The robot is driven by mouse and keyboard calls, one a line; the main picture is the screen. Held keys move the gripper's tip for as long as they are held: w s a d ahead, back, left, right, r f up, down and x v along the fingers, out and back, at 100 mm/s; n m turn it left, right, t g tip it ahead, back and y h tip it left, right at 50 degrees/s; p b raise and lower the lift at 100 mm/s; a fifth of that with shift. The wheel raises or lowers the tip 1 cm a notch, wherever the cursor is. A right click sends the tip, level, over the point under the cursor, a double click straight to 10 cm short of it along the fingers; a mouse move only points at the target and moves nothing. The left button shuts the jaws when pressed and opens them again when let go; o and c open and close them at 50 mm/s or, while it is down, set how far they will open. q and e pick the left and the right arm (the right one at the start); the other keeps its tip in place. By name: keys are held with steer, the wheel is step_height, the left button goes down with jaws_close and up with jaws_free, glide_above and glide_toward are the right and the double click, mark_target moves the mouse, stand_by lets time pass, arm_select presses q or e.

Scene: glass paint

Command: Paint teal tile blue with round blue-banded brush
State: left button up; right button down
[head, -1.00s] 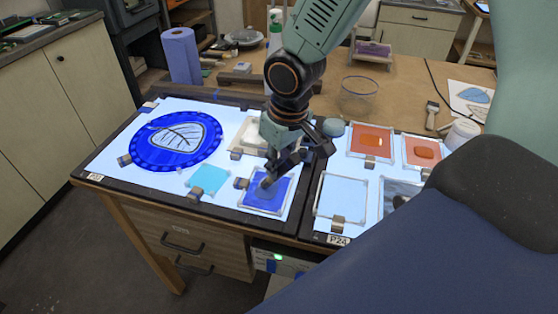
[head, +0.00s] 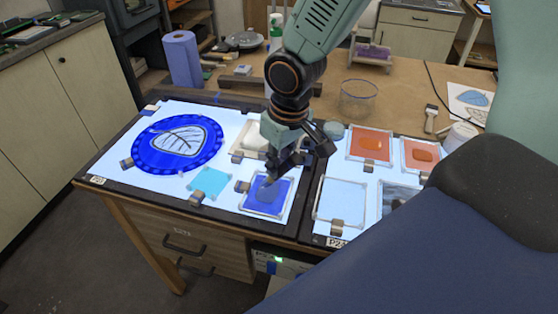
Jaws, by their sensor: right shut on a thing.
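The teal tile (head: 209,180) lies flat on the lit panel, left of a framed dark blue tile (head: 277,204). My right gripper (head: 281,168) points down over the far part of the blue tile and is shut on what seems to be the brush. The brush is mostly hidden by the fingers; its blue band cannot be made out. A small grey-blue shape, perhaps the brush head or wet paint, shows at the blue tile's middle. I cannot tell whether the brush touches the tile. My left gripper is out of view.
A round blue leaf panel (head: 178,146) lies left on the lit panel (head: 120,165). Orange tiles (head: 370,144) and a pale tile (head: 341,200) lie right. A glass bowl (head: 359,91) stands behind. Small metal clips hold the tiles.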

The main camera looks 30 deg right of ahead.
steer(key=shift+r, duration=0.4)
steer(key=shift+s, duration=0.1)
steer(key=shift+r+p, duration=0.8)
steer(key=shift+p, duration=0.1)
step_height(320, 180, up, 3)
steer(key=shift+f+p, duration=0.2)
steer(key=shift+p, duration=0.95)
steer(key=shift+f, duration=0.15)
